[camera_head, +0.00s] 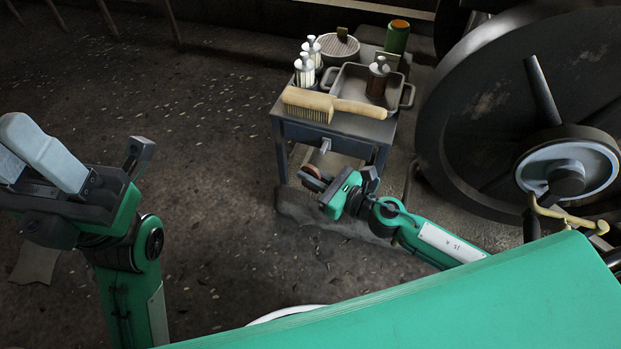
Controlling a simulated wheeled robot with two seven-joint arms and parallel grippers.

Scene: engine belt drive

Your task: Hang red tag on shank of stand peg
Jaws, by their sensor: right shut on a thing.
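A small, dull red round piece, seemingly the red tag (311,171), shows at the tips of my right gripper (322,182). The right gripper is shut on it, low in front of the small stand. The fingers hide part of the tag. A short pale peg (326,146) sticks out from the front of the stand (299,131), just above the tag. The tag looks close below the peg; I cannot tell whether they touch. My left gripper (95,165) is at the far left, away from the stand, and its jaw state is unclear.
A wooden brush (340,104) lies along the stand's front edge. Behind it are a metal tray (352,75), a brown bottle (377,80), white bottles (305,70) and a green can (397,37). A large dark wheel (475,100) stands at right. The floor at left is mostly clear.

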